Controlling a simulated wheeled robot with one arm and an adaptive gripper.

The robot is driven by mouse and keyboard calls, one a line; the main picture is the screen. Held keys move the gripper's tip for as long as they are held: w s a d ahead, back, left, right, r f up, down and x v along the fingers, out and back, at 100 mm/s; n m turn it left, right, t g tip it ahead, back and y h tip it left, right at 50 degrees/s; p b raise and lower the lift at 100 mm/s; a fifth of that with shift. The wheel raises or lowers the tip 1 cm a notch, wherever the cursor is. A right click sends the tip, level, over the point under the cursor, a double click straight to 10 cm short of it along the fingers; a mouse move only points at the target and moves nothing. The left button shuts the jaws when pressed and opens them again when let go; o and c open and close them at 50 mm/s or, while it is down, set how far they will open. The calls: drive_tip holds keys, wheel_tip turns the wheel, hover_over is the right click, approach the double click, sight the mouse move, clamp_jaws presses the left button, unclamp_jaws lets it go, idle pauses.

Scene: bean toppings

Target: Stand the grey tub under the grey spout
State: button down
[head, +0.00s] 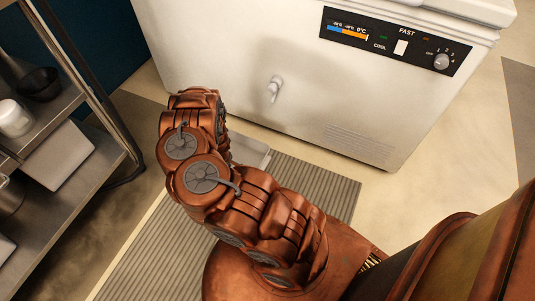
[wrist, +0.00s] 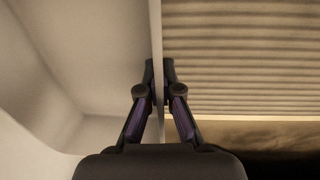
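The grey tub (head: 252,152) shows only in part in the head view, behind my arm and over the ribbed mat. In the wrist view its inside (wrist: 95,60) fills the left. My gripper (wrist: 158,75) has one finger on each side of the tub's thin wall, closed on it. In the head view the gripper is hidden behind my arm. I cannot tell whether the tub rests on the mat or is lifted. The grey spout (head: 273,89) sticks out of the white chest freezer's front, above and slightly right of the visible part of the tub.
The white freezer (head: 225,50) with a control panel (head: 395,42) stands at the back. The grey ribbed mat (head: 315,185) lies on the floor before it. A metal shelf rack (head: 100,85) with a black bowl (head: 38,84) and other containers stands at left.

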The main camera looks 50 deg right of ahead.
sight(260, 153)
drive_tip(key=s+d+f+b, duration=0.2)
drive_tip(key=s+d+f, duration=0.2)
drive_tip(key=f, duration=0.3)
drive_tip(key=d+b, duration=0.2)
drive_tip(key=d, duration=0.2)
drive_tip(key=w+d+b, duration=0.1)
drive_tip(key=d+b, duration=0.2)
drive_tip(key=d, duration=0.2)
drive_tip(key=w+d+f+b, duration=0.1)
drive_tip(key=d+b, duration=0.1)
drive_tip(key=d, duration=0.2)
drive_tip(key=shift+w+d, duration=0.25)
drive_tip(key=shift+d, duration=0.15)
drive_tip(key=shift+d+f+b, duration=0.1)
drive_tip(key=shift+d+b, duration=0.35)
drive_tip(key=shift+d, duration=0.45)
drive_tip(key=shift+w+d+f+b, duration=0.15)
drive_tip(key=shift+f+b, duration=0.9)
drive_tip(key=shift+f, duration=0.55)
drive_tip(key=shift+f, duration=0.2)
drive_tip(key=c, duration=1.3)
unclamp_jaws()
drive_tip(key=shift+r, duration=0.1)
